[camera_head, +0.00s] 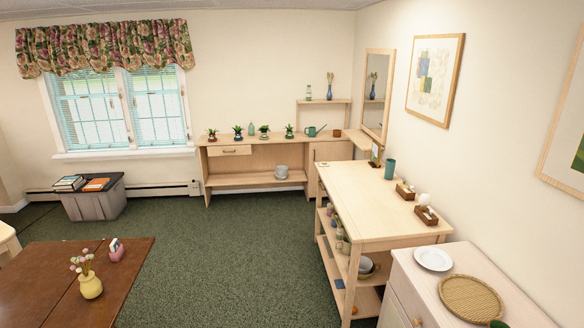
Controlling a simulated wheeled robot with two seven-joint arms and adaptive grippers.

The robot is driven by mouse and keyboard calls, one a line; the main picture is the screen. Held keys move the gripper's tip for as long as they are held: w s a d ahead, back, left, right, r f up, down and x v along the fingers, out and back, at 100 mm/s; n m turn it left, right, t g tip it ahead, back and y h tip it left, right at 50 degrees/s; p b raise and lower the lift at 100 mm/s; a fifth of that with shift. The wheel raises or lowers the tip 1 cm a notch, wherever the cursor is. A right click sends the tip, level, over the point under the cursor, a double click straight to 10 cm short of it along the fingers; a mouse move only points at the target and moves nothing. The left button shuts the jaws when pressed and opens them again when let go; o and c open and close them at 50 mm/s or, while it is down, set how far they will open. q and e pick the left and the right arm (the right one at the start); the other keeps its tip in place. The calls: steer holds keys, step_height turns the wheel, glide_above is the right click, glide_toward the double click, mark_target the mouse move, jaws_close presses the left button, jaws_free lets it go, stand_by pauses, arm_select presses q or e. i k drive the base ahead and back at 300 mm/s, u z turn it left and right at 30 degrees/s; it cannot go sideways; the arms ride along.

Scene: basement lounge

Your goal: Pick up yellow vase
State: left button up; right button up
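The yellow vase (90,286) stands upright on the dark brown wooden table (40,270) at the lower left. It is small and rounded and holds several pink flowers on thin stems. A small pink holder (117,253) stands just behind it to the right. Neither my left nor my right gripper is in view.
A light wooden shelf table (375,195) stands at the right. A cabinet with a white plate (433,259) and a woven tray (470,299) is at the lower right. A grey bin (95,203) stands below the window. Green carpet (215,250) between them is clear.

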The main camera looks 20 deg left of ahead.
mark_target(90, 287)
steer(key=u, duration=0.8)
steer(key=i, duration=1.4)
steer(key=u, duration=1.95)
steer(key=i, duration=1.2)
steer(key=u, duration=0.4)
